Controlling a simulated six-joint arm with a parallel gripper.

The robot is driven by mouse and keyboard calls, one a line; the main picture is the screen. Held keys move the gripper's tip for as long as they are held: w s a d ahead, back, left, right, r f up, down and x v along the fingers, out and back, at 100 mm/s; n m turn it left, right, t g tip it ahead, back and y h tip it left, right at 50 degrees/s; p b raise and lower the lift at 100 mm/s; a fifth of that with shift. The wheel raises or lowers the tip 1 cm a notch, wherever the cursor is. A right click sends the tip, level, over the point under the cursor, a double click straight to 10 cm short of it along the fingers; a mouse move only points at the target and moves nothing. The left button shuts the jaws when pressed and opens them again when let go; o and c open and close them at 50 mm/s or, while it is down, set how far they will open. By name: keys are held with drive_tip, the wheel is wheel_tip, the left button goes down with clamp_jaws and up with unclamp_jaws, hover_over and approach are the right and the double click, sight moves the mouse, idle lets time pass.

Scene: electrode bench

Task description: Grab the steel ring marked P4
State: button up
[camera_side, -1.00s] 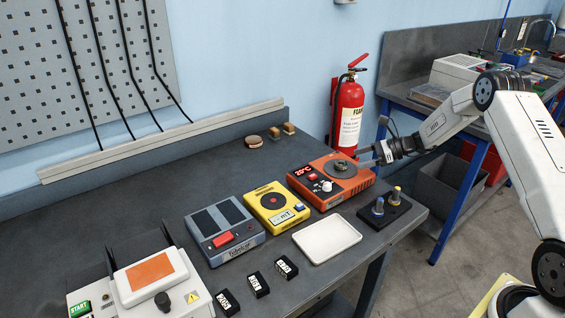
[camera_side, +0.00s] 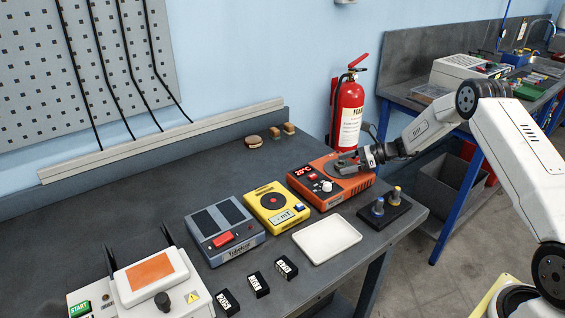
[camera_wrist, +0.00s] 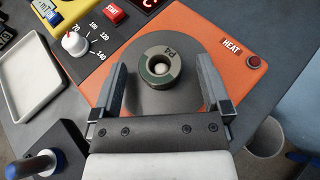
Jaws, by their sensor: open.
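The steel ring marked P4 (camera_wrist: 160,72) lies on the round grey plate of the orange heater in the wrist view. Its mark is on its upper face and its centre hole is visible. In the side view my gripper (camera_side: 349,163) is low over the heater (camera_side: 327,199) and mostly hides the ring. In the wrist view my gripper (camera_wrist: 162,88) is open. One jaw is on each side of the ring, with a gap on both sides, and the ring lies toward the fingertip end.
A white tray (camera_side: 327,239) and a black stand with two knobbed posts (camera_side: 385,208) are in front of the heater. A yellow device (camera_side: 276,208) and a grey device (camera_side: 224,230) stand to its left. A fire extinguisher (camera_side: 348,110) is behind.

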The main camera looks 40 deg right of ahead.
clamp_jaws()
drive_tip(key=shift+r, duration=0.2)
drive_tip(key=shift+r, duration=0.85)
drive_tip(key=s+a+r, duration=0.3)
drive_tip(key=s+r, duration=0.8)
drive_tip(key=s, duration=0.2)
drive_tip(key=shift+s+a, duration=0.15)
drive_tip(key=shift+s, duration=0.15)
drive_tip(key=shift+a, duration=0.1)
